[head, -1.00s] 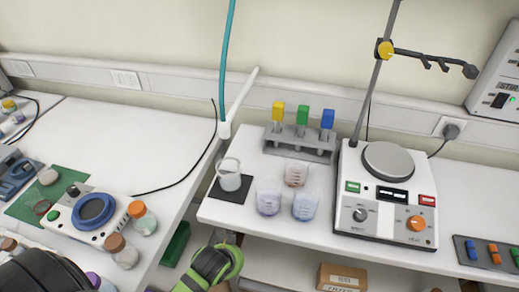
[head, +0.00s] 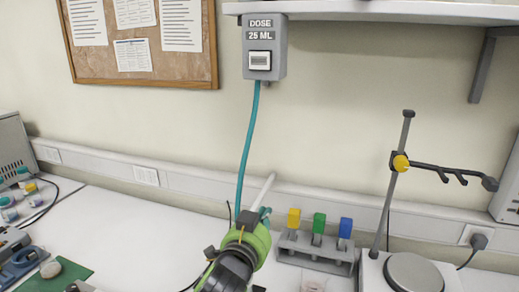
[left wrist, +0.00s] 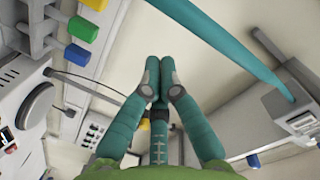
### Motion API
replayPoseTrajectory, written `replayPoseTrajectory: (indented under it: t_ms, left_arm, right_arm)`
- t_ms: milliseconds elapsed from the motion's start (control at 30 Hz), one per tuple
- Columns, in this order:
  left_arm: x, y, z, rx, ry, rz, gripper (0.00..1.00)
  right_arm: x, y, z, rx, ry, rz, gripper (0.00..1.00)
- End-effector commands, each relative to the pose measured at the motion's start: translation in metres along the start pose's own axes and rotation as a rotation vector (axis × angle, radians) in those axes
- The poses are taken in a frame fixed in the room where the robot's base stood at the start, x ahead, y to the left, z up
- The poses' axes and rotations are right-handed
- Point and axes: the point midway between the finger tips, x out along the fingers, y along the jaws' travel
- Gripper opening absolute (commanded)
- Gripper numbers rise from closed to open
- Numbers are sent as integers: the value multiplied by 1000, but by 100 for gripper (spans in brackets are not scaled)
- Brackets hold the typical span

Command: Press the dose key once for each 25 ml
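The grey dose box (head: 279,62) is on the wall at top centre in the head view, labelled "DOSE 25 ML". Its pale dose key (head: 260,61) is on the front, below the label. The box shows at the right of the left wrist view (left wrist: 280,103), with the key (left wrist: 301,122) facing into the room. My left gripper (head: 265,213) is below the box, in front of the white spout, apart from the key. In the left wrist view its teal fingertips (left wrist: 159,80) are together and empty. The beaker under the spout does not show. My right gripper is not in view.
A teal hose (head: 246,150) runs from the box down to the white spout (head: 262,190). A grey rack (head: 315,250) with yellow, green and blue-topped items stands right of my gripper. A clamp stand (head: 397,180) and hotplate (head: 411,272) are further right. A shelf (head: 390,9) is overhead.

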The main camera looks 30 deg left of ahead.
Motion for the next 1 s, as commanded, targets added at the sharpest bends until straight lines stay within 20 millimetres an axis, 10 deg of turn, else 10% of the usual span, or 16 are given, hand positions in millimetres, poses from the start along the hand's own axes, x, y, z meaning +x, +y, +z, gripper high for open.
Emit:
replayPoseTrajectory:
  t_ms: [500, 1000]
  left_arm:
    - [-57, -142, -197, 105, 554, -438, 0]
    - [-97, -178, -242, 139, 702, -578, 0]
  right_arm:
    - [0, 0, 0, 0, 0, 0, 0]
    - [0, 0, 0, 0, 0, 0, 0]
